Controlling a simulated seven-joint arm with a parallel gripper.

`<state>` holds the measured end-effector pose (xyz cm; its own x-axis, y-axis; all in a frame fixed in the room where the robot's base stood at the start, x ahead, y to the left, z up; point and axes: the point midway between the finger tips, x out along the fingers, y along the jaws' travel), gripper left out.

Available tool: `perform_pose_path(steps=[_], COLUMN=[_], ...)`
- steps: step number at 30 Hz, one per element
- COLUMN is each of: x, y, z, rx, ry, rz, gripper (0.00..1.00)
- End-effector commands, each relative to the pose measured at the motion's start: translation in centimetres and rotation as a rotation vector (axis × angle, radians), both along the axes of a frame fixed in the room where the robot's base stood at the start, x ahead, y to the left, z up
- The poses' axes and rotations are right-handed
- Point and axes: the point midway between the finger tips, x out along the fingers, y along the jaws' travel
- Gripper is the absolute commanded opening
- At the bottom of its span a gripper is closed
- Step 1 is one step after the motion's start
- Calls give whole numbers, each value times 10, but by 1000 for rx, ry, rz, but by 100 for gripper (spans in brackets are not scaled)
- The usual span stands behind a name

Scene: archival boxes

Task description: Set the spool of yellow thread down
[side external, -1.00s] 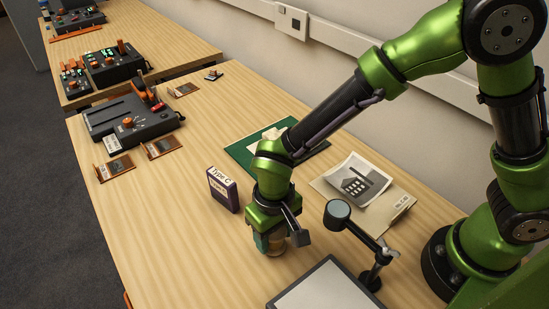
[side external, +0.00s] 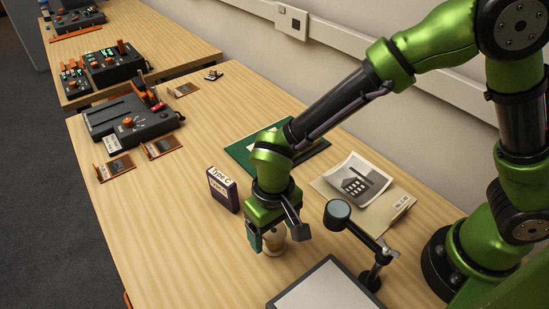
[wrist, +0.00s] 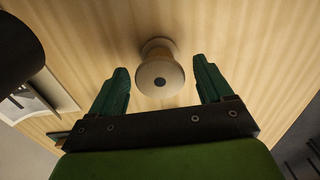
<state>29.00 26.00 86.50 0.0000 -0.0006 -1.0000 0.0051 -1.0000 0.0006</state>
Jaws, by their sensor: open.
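The spool (wrist: 160,76) stands upright on the wooden table in the wrist view, its round pale top with a dark centre hole facing the camera. Its thread is hardly visible there. In the side view the spool (side external: 274,240) shows pale and yellowish below my gripper (side external: 273,237), partly hidden by the fingers. In the wrist view my gripper (wrist: 162,88) is open, with one green finger on each side of the spool and a gap between each finger and the spool.
A dark "Type C" box (side external: 222,190) stands left of my gripper. A magnifier on a stand (side external: 338,214) and a pale panel (side external: 328,287) are close on the right. A photo on a folder (side external: 357,181) and a green mat (side external: 241,152) lie behind. Table to the left front is clear.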

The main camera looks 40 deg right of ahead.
Motion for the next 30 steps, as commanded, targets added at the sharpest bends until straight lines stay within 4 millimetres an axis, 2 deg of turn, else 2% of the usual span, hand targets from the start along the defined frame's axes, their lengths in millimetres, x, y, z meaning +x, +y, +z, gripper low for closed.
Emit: perform_pose_path(steps=[6,10,17,20,23,26,30], x=[1,0,0,3,7,7,-6], y=[1,0,0,-10,-37,-80,-143], z=[49,75,102,113,133,160,190], rx=[5,4,2,18,64,133,217], ry=[-5,-5,-2,-16,-56,-131,-273], rz=[0,1,0,-15,-52,-111,-201], gripper=[80,80,80,80,80,80,80])
